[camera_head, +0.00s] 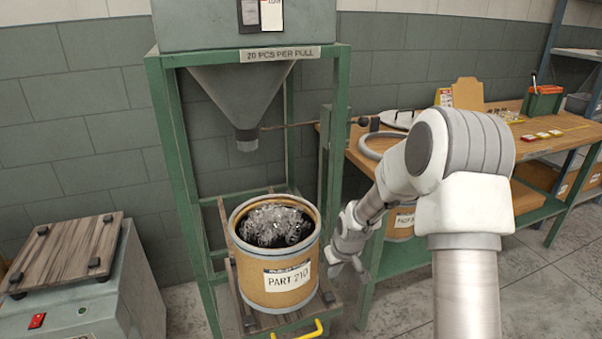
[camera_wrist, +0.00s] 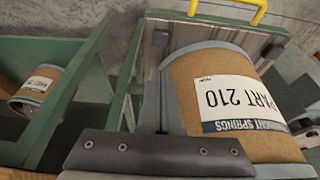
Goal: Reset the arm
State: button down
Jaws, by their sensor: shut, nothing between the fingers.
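My arm (camera_head: 462,200) rises at the right of the head view and bends down to the left. My gripper (camera_head: 345,268) hangs just right of the PART 210 drum (camera_head: 278,292), beside its lower wall. In the wrist view, my gripper's fingers (camera_wrist: 167,98) are together with nothing between them. They overlap the left side of the PART 210 drum (camera_wrist: 215,75), whose label is upside down there. Whether the fingers touch the drum cannot be told.
The drum holds shiny springs (camera_head: 275,224) under a funnel (camera_head: 243,95) in a green frame (camera_head: 178,180). A yellow handle (camera_head: 302,331) sticks out in front. A workbench (camera_head: 540,125) stands at right, a machine with a wooden platform (camera_head: 70,250) at left. Floor is open at front right.

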jog(key=s+d+r+m+t+h, duration=0.1)
jog(key=s+r, duration=0.4)
jog(key=r, duration=0.5)
jog(key=s+r, duration=0.6)
jog(key=r, duration=0.4)
jog(key=s+r+m+t+p, duration=0.1)
jog(key=s+r, duration=0.3)
jog(key=s, duration=0.6)
jog(key=s+r+m, duration=0.1)
jog(key=s+r, duration=0.4)
jog(key=s, duration=0.5)
notch_tip(320, 180, up, 14)
jog(key=p, duration=1.4)
jog(key=shift+w, duration=0.25)
